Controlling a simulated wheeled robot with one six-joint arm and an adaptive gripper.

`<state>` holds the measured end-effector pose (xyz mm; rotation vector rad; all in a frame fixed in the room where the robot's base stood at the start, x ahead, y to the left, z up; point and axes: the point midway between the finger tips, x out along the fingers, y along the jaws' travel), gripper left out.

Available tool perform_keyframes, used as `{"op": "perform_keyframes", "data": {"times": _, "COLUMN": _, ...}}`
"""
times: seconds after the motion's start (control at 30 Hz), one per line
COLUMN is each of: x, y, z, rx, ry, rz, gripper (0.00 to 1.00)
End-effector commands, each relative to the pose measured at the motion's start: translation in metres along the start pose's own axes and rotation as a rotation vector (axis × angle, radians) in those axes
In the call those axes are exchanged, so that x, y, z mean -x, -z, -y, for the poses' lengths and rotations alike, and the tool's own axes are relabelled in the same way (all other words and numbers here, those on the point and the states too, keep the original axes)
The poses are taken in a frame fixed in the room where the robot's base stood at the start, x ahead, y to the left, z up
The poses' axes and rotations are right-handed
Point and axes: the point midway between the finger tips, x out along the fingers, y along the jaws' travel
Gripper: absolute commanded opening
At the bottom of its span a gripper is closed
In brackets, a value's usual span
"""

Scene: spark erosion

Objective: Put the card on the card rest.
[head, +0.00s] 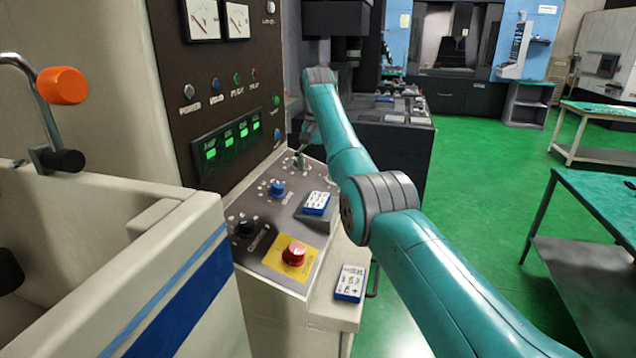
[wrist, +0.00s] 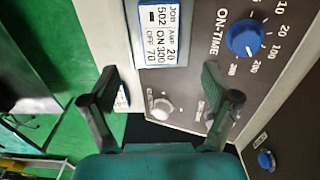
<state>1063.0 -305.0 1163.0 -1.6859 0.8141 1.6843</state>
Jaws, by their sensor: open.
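A white card with a blue edge (head: 316,203) lies on a raised grey block (head: 311,219) on the sloped control panel. The wrist view shows a card (wrist: 162,33) reading JOB 502 on a grey block (wrist: 170,86), which looks like the card rest. A second white and blue card (head: 350,283) lies on the beige ledge near the red button. My gripper (wrist: 160,100) is open and empty, over the far end of the panel around a pale knob (wrist: 160,108); contact cannot be told. A small white and blue piece (wrist: 122,97) shows beside the left finger, partly hidden.
A blue knob (head: 277,188), a black knob (head: 245,229) and a red mushroom button (head: 294,253) stick up from the panel. A beige housing with a blue stripe (head: 180,300) stands at front left. Green floor (head: 480,190) is open to the right, with a table (head: 600,205) beyond.

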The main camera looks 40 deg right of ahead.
Motion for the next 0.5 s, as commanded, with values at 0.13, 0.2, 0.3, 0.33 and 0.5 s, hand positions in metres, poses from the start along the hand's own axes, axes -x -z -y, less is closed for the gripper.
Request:
{"op": "perform_keyframes", "data": {"times": 0.13, "x": 0.017, "y": 0.0, "z": 0.0, "rx": 0.002, "ry": 0.0, "rz": 0.001, "gripper": 0.87}}
{"op": "perform_keyframes", "data": {"times": 0.2, "x": 0.021, "y": -0.001, "z": 0.0, "rx": 0.002, "ry": 0.0, "rz": 0.0, "gripper": 0.87}}
{"op": "perform_keyframes", "data": {"times": 0.3, "x": 0.024, "y": -0.001, "z": 0.0, "rx": 0.003, "ry": 0.0, "rz": 0.001, "gripper": 0.87}}
{"op": "perform_keyframes", "data": {"times": 0.33, "x": 0.025, "y": -0.001, "z": 0.0, "rx": 0.003, "ry": 0.0, "rz": 0.001, "gripper": 0.87}}
{"op": "perform_keyframes", "data": {"times": 0.5, "x": 0.025, "y": -0.001, "z": 0.0, "rx": 0.003, "ry": -0.001, "rz": 0.001, "gripper": 0.87}}
